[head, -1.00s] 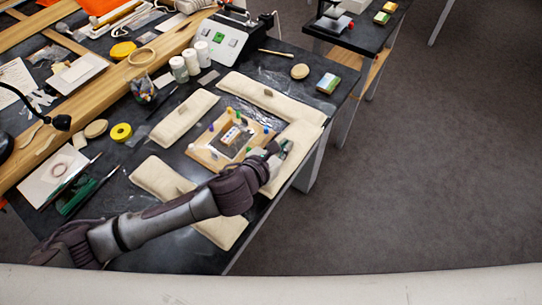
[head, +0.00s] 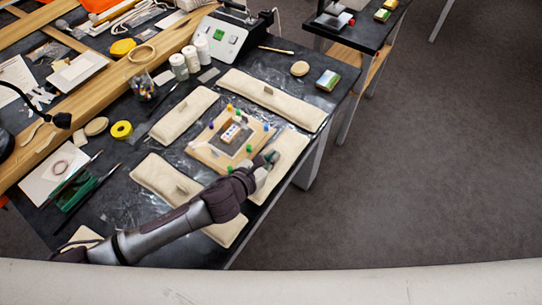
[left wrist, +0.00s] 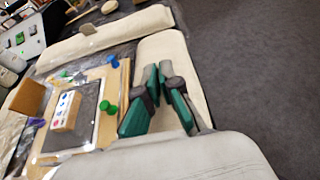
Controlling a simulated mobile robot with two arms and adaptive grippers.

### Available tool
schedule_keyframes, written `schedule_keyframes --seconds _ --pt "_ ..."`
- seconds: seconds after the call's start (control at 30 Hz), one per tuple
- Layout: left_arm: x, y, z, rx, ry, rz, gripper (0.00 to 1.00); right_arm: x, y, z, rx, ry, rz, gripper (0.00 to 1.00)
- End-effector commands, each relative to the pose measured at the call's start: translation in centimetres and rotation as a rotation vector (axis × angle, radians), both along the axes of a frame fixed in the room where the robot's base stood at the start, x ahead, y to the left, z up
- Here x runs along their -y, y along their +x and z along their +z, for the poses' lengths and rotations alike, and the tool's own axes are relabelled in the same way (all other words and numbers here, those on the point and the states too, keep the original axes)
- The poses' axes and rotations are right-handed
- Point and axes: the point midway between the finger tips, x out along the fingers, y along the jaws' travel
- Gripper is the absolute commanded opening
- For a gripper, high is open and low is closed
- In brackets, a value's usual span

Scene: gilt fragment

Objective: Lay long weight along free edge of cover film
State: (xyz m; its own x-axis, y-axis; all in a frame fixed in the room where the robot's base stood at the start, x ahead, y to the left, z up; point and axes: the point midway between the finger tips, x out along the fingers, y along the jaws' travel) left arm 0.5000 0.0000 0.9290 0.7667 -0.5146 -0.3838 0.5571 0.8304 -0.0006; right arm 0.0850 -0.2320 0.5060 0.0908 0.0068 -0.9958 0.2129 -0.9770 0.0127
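A long cream weight (head: 289,150) lies along the right side of the wooden frame (head: 205,154), near the table's right edge. My left gripper (head: 268,160) is over its middle. In the left wrist view, the gripper (left wrist: 160,125) shows its green finger pads apart, with the cream weight (left wrist: 165,48) behind and between them. Whether the pads touch it I cannot tell. Clear film (head: 200,138) shows wrinkled around the frame. Other long cream weights lie at the back (head: 290,106), left (head: 180,118) and front left (head: 152,176). My right gripper is not in view.
Coloured pins stand on the frame around a small block (head: 231,132). A jar (head: 143,88), white containers (head: 179,67) and yellow tape (head: 121,130) stand to the left. Open floor lies to the right.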

Motion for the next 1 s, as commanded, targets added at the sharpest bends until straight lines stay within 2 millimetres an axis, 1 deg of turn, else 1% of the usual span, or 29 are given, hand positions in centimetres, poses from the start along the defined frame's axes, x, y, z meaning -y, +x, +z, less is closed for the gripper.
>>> schedule_keyframes --seconds 0.17,0.3,0.33,0.37,0.63,0.77,0.83,1.0 --pt "0.1 0.1 -0.5 0.002 -0.002 -0.001 0.0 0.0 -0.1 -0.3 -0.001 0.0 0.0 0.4" --pt "0.0 0.0 -0.6 0.0 0.0 0.0 0.24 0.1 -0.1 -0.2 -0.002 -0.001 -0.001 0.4" --pt "0.0 0.0 -0.6 0.0 0.0 0.0 0.29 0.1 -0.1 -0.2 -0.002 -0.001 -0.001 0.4" --pt "0.0 0.0 -0.6 0.0 0.0 0.0 0.31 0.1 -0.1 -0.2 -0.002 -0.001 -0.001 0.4" --pt "0.0 0.0 -0.5 0.0 0.0 0.0 0.31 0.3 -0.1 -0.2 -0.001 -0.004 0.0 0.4" --pt "0.0 0.0 0.6 0.001 -0.001 -0.001 0.31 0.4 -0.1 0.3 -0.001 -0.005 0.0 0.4" --pt "-0.6 -0.9 0.6 0.0 0.002 -0.001 0.31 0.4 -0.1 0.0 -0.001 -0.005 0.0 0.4" --pt "-2.5 -3.7 1.9 -0.001 0.002 -0.002 0.31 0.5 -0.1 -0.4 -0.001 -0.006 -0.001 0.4"
